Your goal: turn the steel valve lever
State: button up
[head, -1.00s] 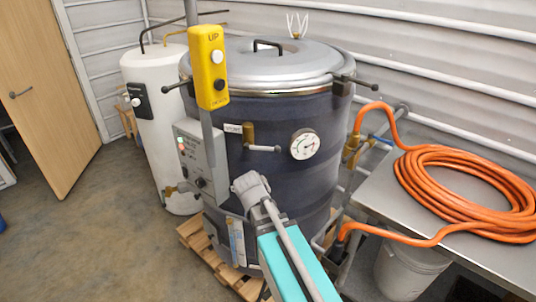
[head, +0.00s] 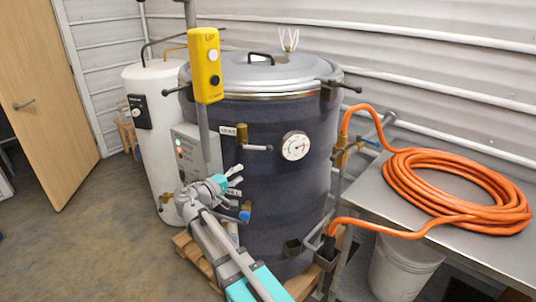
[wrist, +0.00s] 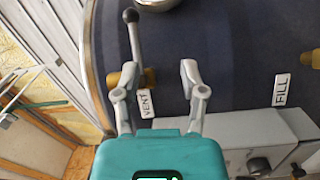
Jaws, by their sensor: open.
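The steel lever (head: 258,148) sticks out to the right from a brass valve (head: 242,134) on the dark tank, beside the VENT label. My gripper (head: 234,181) is open, a little below the lever in the head view. In the wrist view my gripper (wrist: 157,72) has its left finger overlapping the brass body and its right finger over bare tank wall. Nothing is between the fingers; contact with the valve cannot be told.
A yellow button box (head: 207,65) hangs in front of the tank. A grey control box (head: 188,150) is left of the valve, and a gauge (head: 295,146) right of it. A lower valve with a blue knob (head: 244,215) sits below my gripper. An orange hose (head: 450,190) lies on the bench.

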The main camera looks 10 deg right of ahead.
aim_at(258, 147)
jog(key=a+r+t, duration=0.1)
jog(key=a+r+h, duration=0.1)
jog(key=a, duration=0.1)
jog(key=shift+w+r+n+t, duration=0.1)
jog(key=shift+r+n+t, duration=0.05)
jog(key=shift+n+t, duration=0.25)
jog(key=shift+d, duration=0.2)
jog(key=shift+p+x, duration=1)
jog(key=shift+x, duration=5.8)
